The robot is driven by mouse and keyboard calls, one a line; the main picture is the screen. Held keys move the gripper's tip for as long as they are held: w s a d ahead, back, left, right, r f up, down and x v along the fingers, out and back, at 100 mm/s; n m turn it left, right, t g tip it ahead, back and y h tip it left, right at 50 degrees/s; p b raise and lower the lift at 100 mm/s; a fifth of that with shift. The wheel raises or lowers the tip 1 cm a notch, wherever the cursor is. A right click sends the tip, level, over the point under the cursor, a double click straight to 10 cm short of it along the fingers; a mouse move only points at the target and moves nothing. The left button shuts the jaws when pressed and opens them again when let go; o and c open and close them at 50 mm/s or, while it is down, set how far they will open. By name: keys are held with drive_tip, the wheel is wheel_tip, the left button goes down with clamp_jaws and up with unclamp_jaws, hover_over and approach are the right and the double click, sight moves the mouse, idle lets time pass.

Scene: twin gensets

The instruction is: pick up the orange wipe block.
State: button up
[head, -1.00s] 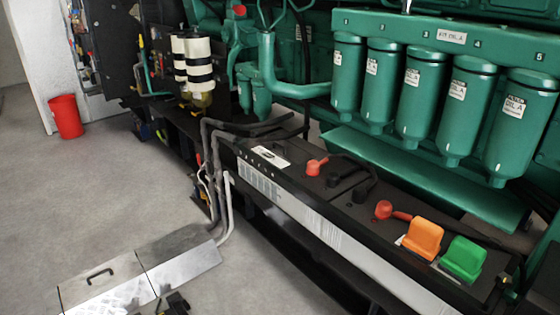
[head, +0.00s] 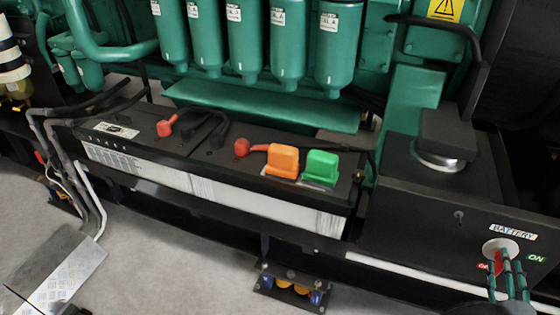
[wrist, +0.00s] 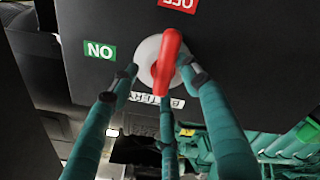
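The orange wipe block (head: 283,160) sits upright on the black battery top in the head view, left of and close beside a green block (head: 321,167). My gripper (head: 507,268) is at the far right, away from the orange block, in front of the battery switch panel. Its teal fingers are spread around the switch's red handle (wrist: 168,58) in the wrist view. The right finger is at the handle and the left finger looks apart from it; whether any finger touches is unclear. The orange block cannot be made out in the wrist view.
The switch has a white round base (head: 500,248) on a black box (head: 425,220). Red terminal caps (head: 242,147) and cables lie left of the orange block. Green filters (head: 287,45) hang behind it, and a green ledge (head: 260,108) runs below them.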

drive_tip(key=shift+o, duration=0.8)
drive_tip(key=shift+s+d, duration=0.1)
drive_tip(key=o, duration=0.7)
drive_tip(key=shift+o, duration=0.6)
